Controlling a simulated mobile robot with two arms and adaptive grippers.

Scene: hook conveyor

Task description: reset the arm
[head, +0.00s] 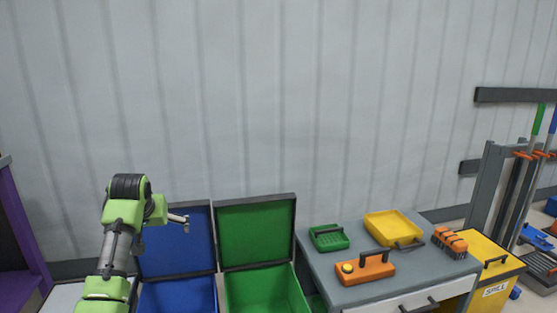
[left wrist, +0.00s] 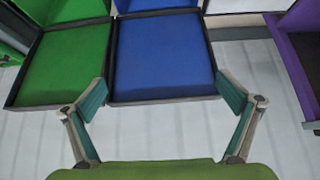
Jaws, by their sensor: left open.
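My left arm stands raised at the lower left of the head view, green and grey. Its gripper (head: 178,220) points right, in front of the open lid of the blue box (head: 174,241). In the left wrist view the gripper (left wrist: 163,98) is open, with its two fingers wide apart and nothing between them. The blue box lid (left wrist: 160,55) shows beyond the fingertips, apart from them as far as I can tell. My right gripper is not in view.
A green box (head: 255,235) with its lid up stands right of the blue one. A purple shelf (head: 18,235) is at far left.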

